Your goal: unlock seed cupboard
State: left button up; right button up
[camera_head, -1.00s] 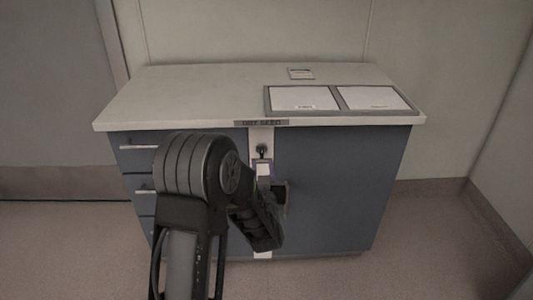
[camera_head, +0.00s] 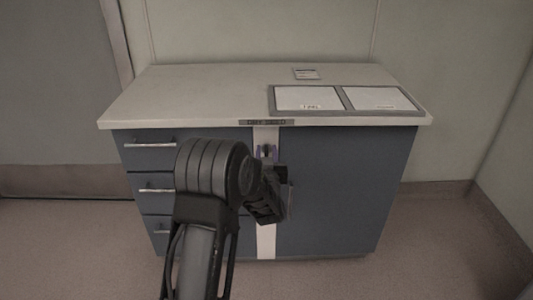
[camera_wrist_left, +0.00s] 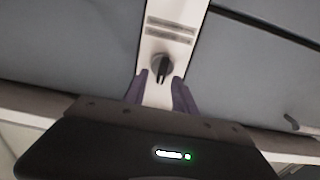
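The seed cupboard (camera_head: 345,190) is a blue-grey door at the right of a cabinet, under a dark label (camera_head: 266,122). A white vertical strip (camera_head: 266,240) runs along the door's left edge. In the left wrist view a black lock knob (camera_wrist_left: 161,68) sits on this strip, below two lines of unreadable text. My left gripper (camera_wrist_left: 159,92) is open, with its two purple fingers apart and their tips just short of the knob, one toward each side. In the head view the left gripper (camera_head: 267,153) is in front of the knob and mostly hides it. My right gripper is not in view.
Several drawers with bar handles (camera_head: 157,189) fill the cabinet's left side. The pale worktop (camera_head: 190,95) overhangs the front above my gripper. Two white panels in a grey frame (camera_head: 340,111) and a small card (camera_head: 306,74) lie on it. Floor (camera_head: 440,240) is clear at right.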

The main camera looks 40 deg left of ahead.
pick_arm(q)
grip_shut()
